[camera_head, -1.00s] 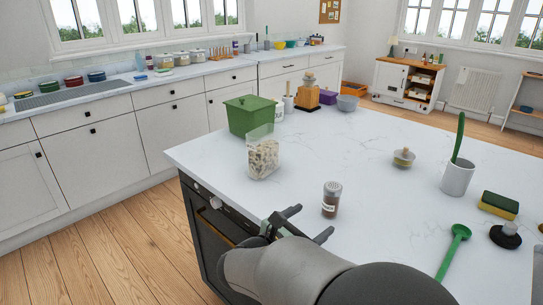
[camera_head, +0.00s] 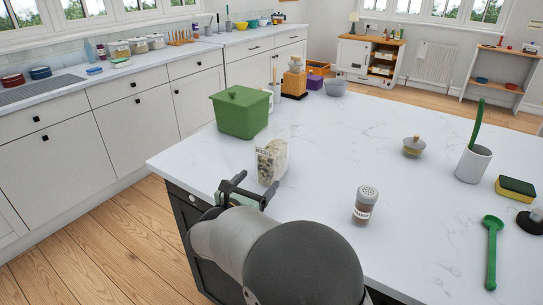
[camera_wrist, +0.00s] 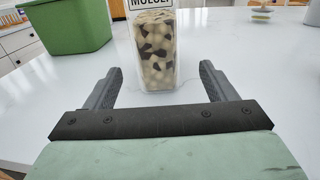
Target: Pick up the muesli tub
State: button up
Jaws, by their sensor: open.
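The muesli tub (camera_head: 271,163) is a tall clear container with pale and dark contents, upright on the white island counter near its left edge. In the wrist view the tub (camera_wrist: 155,50) stands just beyond my fingers, centred between them, with a label reading "MUESLI" partly cut off at the top. My gripper (camera_head: 255,187) is open and empty, low in front of the tub. In the wrist view the two fingers of my gripper (camera_wrist: 157,82) are spread wider than the tub, and I see no contact.
A green lidded bin (camera_head: 240,113) stands behind the tub, to its left. A shaker (camera_head: 365,204) stands to the right. Farther right are a small lidded jar (camera_head: 413,147), a white cup (camera_head: 473,163), a sponge (camera_head: 515,188) and a green spoon (camera_head: 492,250). The counter between is clear.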

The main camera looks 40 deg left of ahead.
jog(key=w, duration=0.3)
jog(key=w+a+p, duration=0.1)
jog(key=w, duration=0.5)
jog(key=shift+w+a+p, duration=0.3)
jog(key=shift+a, duration=0.1)
jog(key=shift+r, duration=0.1)
jog(key=c, duration=1.3)
